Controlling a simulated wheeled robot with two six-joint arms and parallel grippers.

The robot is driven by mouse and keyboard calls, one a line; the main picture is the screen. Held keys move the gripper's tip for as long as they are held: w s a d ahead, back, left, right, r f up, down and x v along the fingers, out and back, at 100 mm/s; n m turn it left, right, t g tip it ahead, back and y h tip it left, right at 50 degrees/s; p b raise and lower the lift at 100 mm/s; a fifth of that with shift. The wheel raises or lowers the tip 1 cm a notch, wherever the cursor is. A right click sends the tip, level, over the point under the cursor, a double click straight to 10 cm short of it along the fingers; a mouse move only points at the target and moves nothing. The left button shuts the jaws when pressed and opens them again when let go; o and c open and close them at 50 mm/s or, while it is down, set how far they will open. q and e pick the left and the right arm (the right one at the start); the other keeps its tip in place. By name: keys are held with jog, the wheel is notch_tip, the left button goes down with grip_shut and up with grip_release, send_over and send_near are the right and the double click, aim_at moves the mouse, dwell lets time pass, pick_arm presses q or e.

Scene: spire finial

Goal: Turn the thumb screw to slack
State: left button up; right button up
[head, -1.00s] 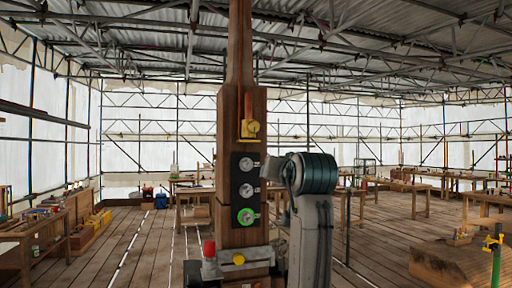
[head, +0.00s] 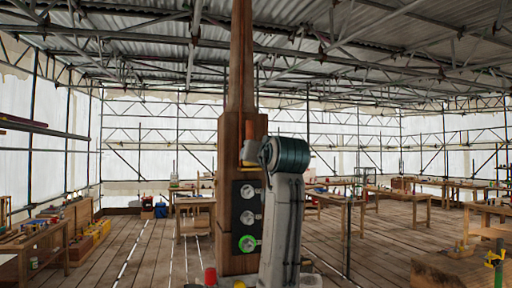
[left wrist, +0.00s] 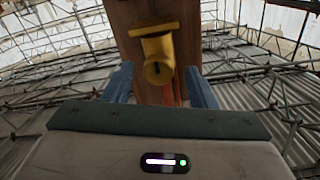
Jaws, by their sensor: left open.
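The brass-yellow thumb screw (left wrist: 159,68) with its dark centre slot shows in the left wrist view, on a yellow mount on the wooden post (left wrist: 120,15). My left gripper (left wrist: 161,86) is open, with one blue-grey finger on each side of the screw and a visible gap to each; the exact depth is hard to tell. In the head view the post (head: 238,125) stands upright. The yellow bracket (head: 249,153) on it shows only in part; my arm covers the screw's right side and the gripper. My right gripper is not in view.
Below the bracket, a dark panel (head: 247,215) carries several round dials, the lowest ringed in green. A red knob (head: 210,276) sits near the post's foot. Workbenches (head: 405,200) stand around the plank floor, with scaffolding behind.

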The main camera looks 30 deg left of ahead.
pick_arm(q)
jog(key=shift+w+a, duration=0.3)
jog(key=shift+w, duration=0.15)
jog(key=c, duration=1)
